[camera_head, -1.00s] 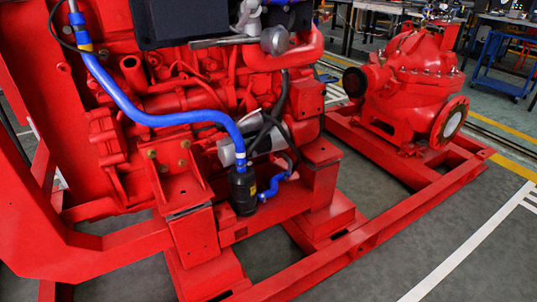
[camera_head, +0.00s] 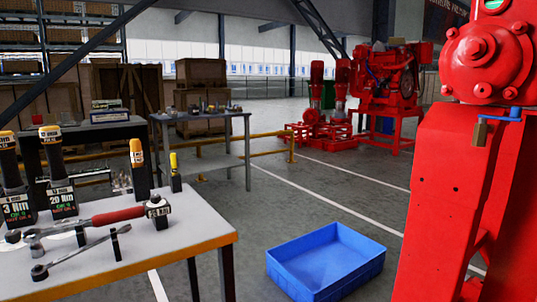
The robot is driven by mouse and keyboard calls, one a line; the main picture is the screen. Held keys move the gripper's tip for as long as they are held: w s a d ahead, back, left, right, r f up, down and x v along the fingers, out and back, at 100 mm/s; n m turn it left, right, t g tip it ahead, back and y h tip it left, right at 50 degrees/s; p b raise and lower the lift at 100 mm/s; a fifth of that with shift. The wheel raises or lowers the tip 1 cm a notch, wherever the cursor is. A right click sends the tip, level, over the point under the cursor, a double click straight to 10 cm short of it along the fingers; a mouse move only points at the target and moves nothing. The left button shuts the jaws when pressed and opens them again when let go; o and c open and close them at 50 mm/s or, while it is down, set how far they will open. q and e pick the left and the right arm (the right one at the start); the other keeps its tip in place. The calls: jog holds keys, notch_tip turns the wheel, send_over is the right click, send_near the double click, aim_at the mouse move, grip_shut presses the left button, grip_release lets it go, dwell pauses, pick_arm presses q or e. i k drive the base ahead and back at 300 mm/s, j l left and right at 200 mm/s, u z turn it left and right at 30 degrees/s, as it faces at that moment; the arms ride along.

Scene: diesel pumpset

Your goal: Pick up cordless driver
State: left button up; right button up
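Several upright black tools with yellow-orange tops stand on a light-topped workbench (camera_head: 190,227) at the left. One tool (camera_head: 57,175) has a display reading 20 Nm. Another tool (camera_head: 14,178) beside it at the left edge reads 3 Nm. A third upright tool (camera_head: 140,168) stands farther right, with a slim yellow-topped one (camera_head: 175,172) next to it. I cannot tell for sure which is the cordless driver. Neither of my grippers is in view.
A red-handled wrench (camera_head: 118,215) and a spanner (camera_head: 75,257) lie near the bench front. A blue crate (camera_head: 325,262) sits on the floor right of the bench. A red machine frame (camera_head: 450,190) blocks the right.

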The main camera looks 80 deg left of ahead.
aim_at(51, 136)
jog(key=u, duration=3.75)
